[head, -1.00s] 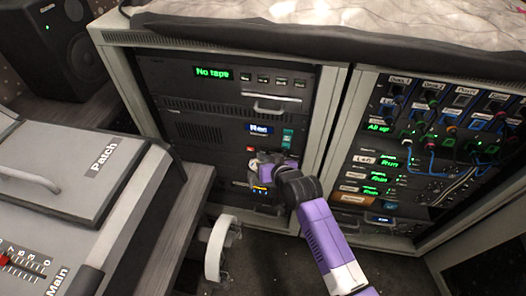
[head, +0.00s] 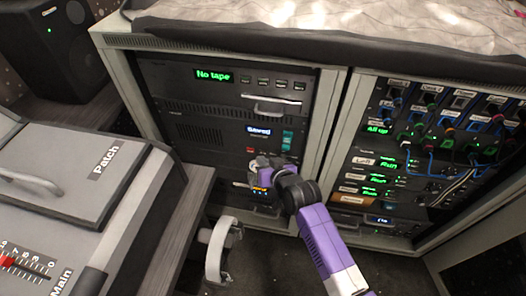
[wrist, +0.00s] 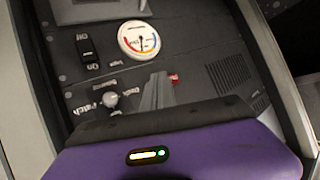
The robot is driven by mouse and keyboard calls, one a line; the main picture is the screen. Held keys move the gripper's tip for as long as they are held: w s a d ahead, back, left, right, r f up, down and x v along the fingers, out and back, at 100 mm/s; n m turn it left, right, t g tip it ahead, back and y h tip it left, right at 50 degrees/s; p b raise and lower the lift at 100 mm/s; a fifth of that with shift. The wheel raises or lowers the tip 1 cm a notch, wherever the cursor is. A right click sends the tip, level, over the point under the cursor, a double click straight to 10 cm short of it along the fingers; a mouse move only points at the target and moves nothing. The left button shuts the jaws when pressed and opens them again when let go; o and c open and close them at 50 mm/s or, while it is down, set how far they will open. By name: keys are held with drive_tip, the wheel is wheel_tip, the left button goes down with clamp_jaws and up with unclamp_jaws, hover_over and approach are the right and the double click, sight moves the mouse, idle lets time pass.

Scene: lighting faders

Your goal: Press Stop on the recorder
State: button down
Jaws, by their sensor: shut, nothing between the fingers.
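The recorder (head: 208,133) is a dark panel in the left rack, with a grille. Its small display (head: 258,131) reads "Saved". A small red button (head: 251,150) sits below the display, and teal buttons (head: 287,140) are to its right. I cannot read which one is Stop. My gripper (head: 257,166) is shut and empty, in front of the panel just below the red button. In the wrist view the grey fingers (wrist: 158,90) are together, with a red part (wrist: 174,79) right beside their tips. I cannot tell whether they touch it.
Above the recorder is a unit reading "No tape" (head: 212,76), with a handle (head: 273,105). The wrist view shows a gauge (wrist: 138,40), a switch (wrist: 87,50) and a knob (wrist: 110,100). A patch console (head: 75,165) stands left, a cabled rack (head: 400,185) right.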

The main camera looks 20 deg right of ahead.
drive_tip(key=shift+s, duration=0.1)
drive_tip(key=shift+s+a+p, duration=0.75)
drive_tip(key=shift+s, duration=0.25)
drive_tip(key=shift+s+a+p, duration=0.7)
drive_tip(key=shift+s+a, duration=0.05)
drive_tip(key=shift+s, duration=0.25)
